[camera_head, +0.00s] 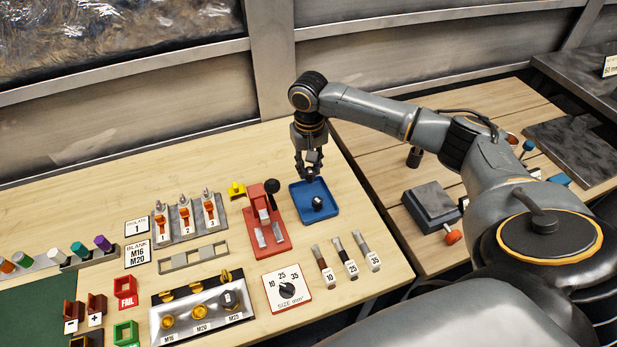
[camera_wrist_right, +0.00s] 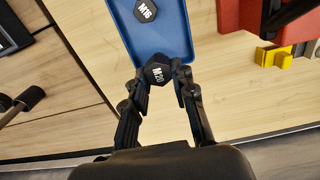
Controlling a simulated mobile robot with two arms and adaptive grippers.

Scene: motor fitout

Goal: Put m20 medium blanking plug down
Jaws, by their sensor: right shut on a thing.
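My right gripper (camera_head: 309,172) is above the back edge of the blue tray (camera_head: 299,199) in the head view. In the right wrist view, the right gripper (camera_wrist_right: 157,80) is shut on the black hexagonal M20 blanking plug (camera_wrist_right: 157,73), its label facing the camera. The plug is at the near edge of the blue tray (camera_wrist_right: 165,42); its height above the tray is hard to tell. A black M16 plug (camera_wrist_right: 147,13) lies in the tray and also shows in the head view (camera_head: 318,203). My left gripper is out of view.
A red fixture with a black-knobbed lever (camera_head: 268,236) stands left of the tray. A small yellow piece (camera_head: 237,189) is beyond it. Labelled tools 10, 25 and 35 (camera_head: 347,258) lie in front. The panel with M16, M20 and M25 holes (camera_head: 203,305) is at front left.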

